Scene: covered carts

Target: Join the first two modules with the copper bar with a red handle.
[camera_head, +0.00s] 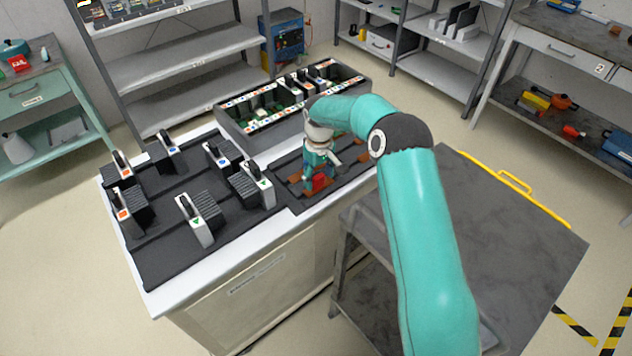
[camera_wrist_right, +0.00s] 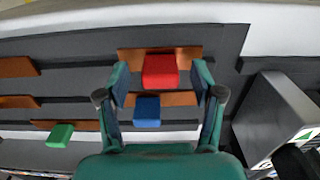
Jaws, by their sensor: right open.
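The copper bar with a red handle (camera_wrist_right: 160,72) lies in a dark tray; its handle also shows in the head view (camera_head: 320,183). My right gripper (camera_head: 319,166) points down over it. In the right wrist view its open fingers (camera_wrist_right: 161,84) stand on either side of the red handle, with visible gaps; I cannot tell how far above it they are. Several black modules with white fronts stand on the dark mat, among them orange-marked (camera_head: 125,210), green-marked (camera_head: 196,220) and blue-marked (camera_head: 165,145) ones. Others stand in the dark open case (camera_head: 250,142). My left gripper is out of view.
Bars with a blue handle (camera_wrist_right: 147,111) and a green handle (camera_wrist_right: 60,135) lie close by in the same tray. A dark block (camera_wrist_right: 270,115) stands right of the gripper in the wrist view. A grey cart (camera_head: 500,240) with a yellow rail stands at the right, its top bare.

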